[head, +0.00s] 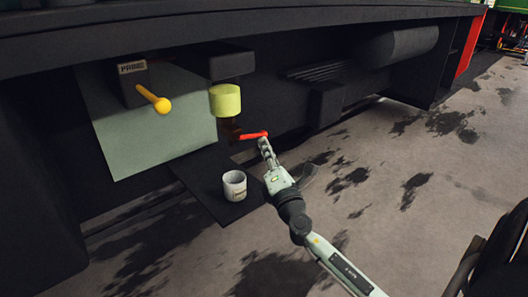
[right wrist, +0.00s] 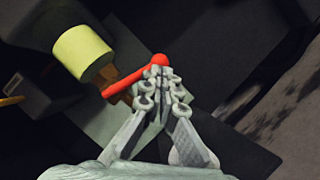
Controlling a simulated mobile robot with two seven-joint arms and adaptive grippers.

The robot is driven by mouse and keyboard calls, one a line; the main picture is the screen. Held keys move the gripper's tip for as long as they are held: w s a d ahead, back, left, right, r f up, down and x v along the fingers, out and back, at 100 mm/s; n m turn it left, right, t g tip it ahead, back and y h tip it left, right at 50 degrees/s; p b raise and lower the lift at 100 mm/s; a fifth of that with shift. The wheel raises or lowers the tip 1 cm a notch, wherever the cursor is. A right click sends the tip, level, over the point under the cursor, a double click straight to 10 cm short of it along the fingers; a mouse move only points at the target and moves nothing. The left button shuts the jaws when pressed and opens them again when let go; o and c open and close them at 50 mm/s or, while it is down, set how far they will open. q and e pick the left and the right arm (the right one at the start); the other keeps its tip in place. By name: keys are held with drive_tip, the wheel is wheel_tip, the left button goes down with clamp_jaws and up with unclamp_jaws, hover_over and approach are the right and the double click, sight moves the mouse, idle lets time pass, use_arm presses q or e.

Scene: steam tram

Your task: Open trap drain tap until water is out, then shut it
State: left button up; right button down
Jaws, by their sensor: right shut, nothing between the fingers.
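The trap bowl (head: 225,100) is a pale yellow-green cylinder under a dark housing. Whether it holds water is not clear. Below it is a small brown drain tap (head: 231,131) with a red lever (head: 250,135) pointing right, roughly level. A white mug (head: 235,187) with a dark label stands below the tap; I see no stream between them. My right gripper (head: 265,147) is shut and empty, fingertips at the lever's red ball end. In the right wrist view the gripper (right wrist: 160,82) overlaps the lever (right wrist: 137,76); contact is unclear. My left gripper is not in view.
A yellow-knobbed handle (head: 154,98) sticks out from a dark block labelled apparently "PRIME", before a grey-green panel (head: 145,135). The mug's dark board (head: 205,178) lies low. The tram's dark frame (head: 240,30) overhangs above. Stained paving (head: 420,170) is open to the right.

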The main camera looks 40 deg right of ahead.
drive_tip(key=shift+d+r, duration=0.4)
drive_tip(key=shift+w, duration=0.1)
idle(0.4)
